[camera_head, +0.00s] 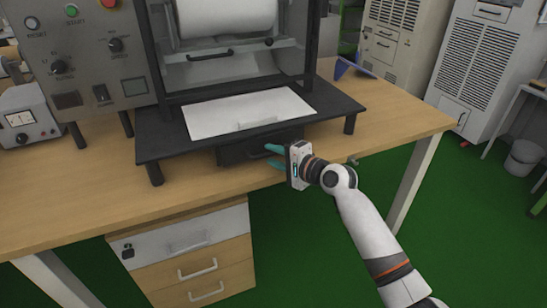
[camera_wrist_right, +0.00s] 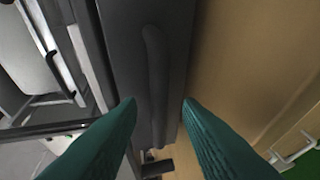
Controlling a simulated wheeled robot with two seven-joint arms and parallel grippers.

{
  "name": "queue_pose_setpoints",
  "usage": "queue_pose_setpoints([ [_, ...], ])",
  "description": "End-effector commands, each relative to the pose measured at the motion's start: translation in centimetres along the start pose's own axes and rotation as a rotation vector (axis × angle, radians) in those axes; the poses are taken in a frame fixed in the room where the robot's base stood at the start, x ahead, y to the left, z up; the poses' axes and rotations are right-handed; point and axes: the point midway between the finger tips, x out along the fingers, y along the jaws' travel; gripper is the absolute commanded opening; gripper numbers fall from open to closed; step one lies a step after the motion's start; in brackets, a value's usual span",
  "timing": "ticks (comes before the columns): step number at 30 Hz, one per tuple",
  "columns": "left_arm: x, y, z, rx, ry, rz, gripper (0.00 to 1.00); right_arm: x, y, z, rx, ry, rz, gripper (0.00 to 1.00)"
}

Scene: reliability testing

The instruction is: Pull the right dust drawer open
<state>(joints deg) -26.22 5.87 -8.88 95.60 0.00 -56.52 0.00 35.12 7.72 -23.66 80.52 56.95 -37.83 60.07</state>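The dark dust drawer (camera_head: 232,155) sits under the black platform of the machine, low over the wooden table; its front is close to the platform's front edge. Its black bar handle (camera_wrist_right: 155,75) shows clearly in the right wrist view, running lengthwise on the dark drawer front (camera_wrist_right: 125,50). My right gripper (camera_head: 273,157) is at the right end of the drawer front, its teal fingers pointing at it. In the right wrist view the fingers (camera_wrist_right: 160,103) are apart, one on each side of the handle's line, with a gap between them. Contact with the handle cannot be told. My left gripper is not in view.
The black platform (camera_head: 160,142) stands on short legs over the wooden table (camera_head: 400,118). A white sheet (camera_head: 245,110) lies on it. A control panel (camera_head: 85,50) is at left. A drawer cabinet (camera_head: 195,245) is below the table. Table space in front of the drawer is clear.

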Motion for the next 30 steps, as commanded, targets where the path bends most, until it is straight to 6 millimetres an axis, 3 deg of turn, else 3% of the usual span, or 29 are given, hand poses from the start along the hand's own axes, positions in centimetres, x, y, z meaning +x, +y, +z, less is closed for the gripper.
queue_pose_setpoints([
  [11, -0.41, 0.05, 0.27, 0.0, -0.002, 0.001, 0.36, 0.66, 0.0, 0.0, -0.001, -0.001, 0.0, 0.32],
  [17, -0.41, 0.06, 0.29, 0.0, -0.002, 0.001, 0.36, 0.65, -0.02, 0.0, -0.001, -0.001, 0.0, 0.01],
  [18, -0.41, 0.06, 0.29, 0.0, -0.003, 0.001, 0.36, 0.65, -0.02, 0.0, -0.001, -0.001, -0.001, 0.0],
  [30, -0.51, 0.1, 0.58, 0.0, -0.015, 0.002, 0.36, 0.62, -0.03, 0.0, 0.0, -0.001, -0.002, 0.0],
])
